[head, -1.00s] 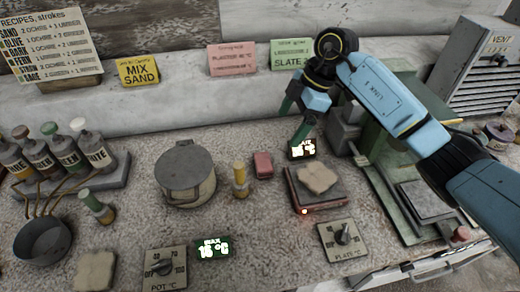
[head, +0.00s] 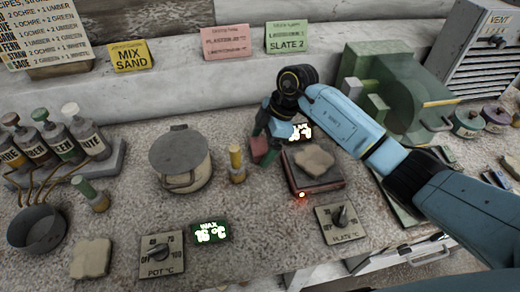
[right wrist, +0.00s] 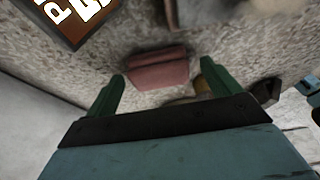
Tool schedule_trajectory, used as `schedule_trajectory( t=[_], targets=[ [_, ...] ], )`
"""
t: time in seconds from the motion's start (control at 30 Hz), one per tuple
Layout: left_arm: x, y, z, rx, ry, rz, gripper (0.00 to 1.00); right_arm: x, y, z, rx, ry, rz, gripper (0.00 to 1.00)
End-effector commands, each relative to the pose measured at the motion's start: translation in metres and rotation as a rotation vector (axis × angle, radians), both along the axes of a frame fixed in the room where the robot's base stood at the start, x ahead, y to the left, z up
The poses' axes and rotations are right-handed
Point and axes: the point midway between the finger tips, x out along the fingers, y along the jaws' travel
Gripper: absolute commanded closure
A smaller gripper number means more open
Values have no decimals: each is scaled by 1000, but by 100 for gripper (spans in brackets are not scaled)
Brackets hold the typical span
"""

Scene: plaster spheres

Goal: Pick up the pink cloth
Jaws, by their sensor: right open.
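The pink cloth (head: 259,149) is a small folded dusky-pink pad on the speckled counter, between the lidded pot and the hot plate. My right gripper (head: 266,140) is right above it and partly hides it in the head view. In the right wrist view the pink cloth (right wrist: 158,70) lies just ahead of the green fingertips, roughly centred between them. The right gripper (right wrist: 160,82) is open, with a finger on either side and nothing held. Whether a finger touches the cloth cannot be told. My left gripper is not in view.
A yellow-topped bottle (head: 236,164) stands close left of the cloth, beside the lidded pot (head: 181,160). The hot plate (head: 327,178), bearing a beige cloth (head: 313,159), is close on the right. A lit display (head: 301,131) stands behind it.

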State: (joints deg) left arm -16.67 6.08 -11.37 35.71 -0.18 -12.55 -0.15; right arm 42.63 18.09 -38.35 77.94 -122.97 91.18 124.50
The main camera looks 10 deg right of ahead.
Motion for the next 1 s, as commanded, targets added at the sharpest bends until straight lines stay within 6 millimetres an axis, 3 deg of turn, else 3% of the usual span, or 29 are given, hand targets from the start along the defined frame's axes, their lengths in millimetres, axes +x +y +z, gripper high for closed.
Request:
schedule_trajectory(
  t=[0.23,0.6,0.87,1.0],
  targets=[
    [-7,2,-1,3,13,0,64,0,1,-4,0,-1,1,11],
    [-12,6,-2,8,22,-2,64,0,1,-3,0,-1,1,58],
    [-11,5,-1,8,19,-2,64,1,1,0,0,-3,1,59],
    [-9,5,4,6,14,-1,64,1,1,20,-1,-7,3,59]
  ],
)
